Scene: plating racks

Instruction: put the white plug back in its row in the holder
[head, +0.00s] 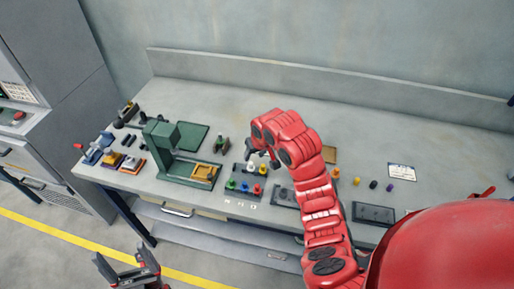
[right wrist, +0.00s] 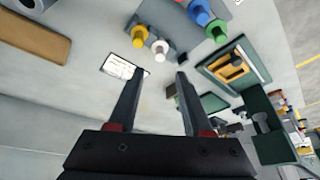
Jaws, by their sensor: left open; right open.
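The white plug (right wrist: 160,47) shows in the right wrist view beside a yellow plug (right wrist: 139,36), at the edge of the grey holder (right wrist: 172,18). I cannot tell whether it is seated in a hole. In the head view the white plug (head: 251,167) is at the back of the holder (head: 238,193), partly hidden by my right gripper (head: 262,158). My right gripper is open and empty above the holder; its fingers (right wrist: 161,75) point towards the white plug without touching it. My left gripper (head: 128,268) is open and empty, low in front of the bench.
Blue (right wrist: 199,14) and green (right wrist: 217,32) plugs stand on the holder. A green stand (head: 178,150) with a yellow tray is left of it. A white card (right wrist: 123,67) lies near the holder. Several loose coloured pieces and a dark plate (head: 374,214) lie at right.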

